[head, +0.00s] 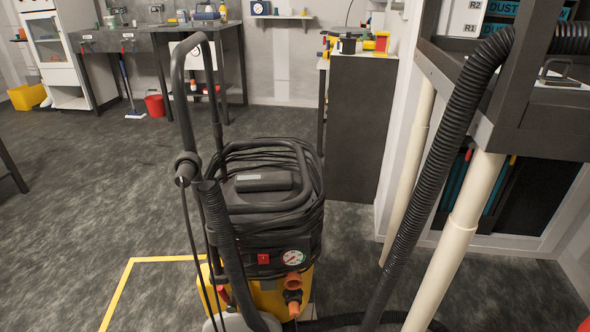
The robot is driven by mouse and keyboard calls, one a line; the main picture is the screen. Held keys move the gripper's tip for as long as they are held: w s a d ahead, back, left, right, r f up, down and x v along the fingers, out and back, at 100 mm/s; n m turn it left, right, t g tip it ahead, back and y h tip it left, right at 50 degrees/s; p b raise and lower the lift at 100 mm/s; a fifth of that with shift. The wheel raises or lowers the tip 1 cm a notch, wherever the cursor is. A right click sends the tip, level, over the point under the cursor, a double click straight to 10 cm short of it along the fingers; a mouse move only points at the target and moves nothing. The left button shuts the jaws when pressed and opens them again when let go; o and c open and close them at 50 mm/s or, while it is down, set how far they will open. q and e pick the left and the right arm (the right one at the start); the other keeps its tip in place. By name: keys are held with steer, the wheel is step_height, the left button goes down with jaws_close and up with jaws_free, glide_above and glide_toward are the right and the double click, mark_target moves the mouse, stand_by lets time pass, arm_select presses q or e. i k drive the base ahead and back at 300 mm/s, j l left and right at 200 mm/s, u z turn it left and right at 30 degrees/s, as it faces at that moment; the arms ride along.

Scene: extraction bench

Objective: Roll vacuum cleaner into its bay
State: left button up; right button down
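The vacuum cleaner (265,205) stands upright in the lower middle of the head view. It has a black top wrapped in cable, a yellow lower body, a gauge, a red switch and orange fittings. Its tall black push handle (178,90) rises on its left side. A yellow floor line (160,259) makes a corner to the left of it, and the line's right end runs behind the vacuum. This looks like the bay marking. The vacuum's base is cut off by the bottom edge, so I cannot tell how it sits against the marking. Neither gripper is in view.
A thick black hose (418,190) loops down on the right beside cream pipes (462,220) and a dark shelf unit (540,130). A dark cabinet (360,130) stands behind the vacuum. A workbench (140,40) and red bucket (155,105) are farther back. Floor at left is clear.

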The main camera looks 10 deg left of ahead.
mark_target(271, 209)
steer(key=j, duration=2.25)
steer(key=z, duration=0.05)
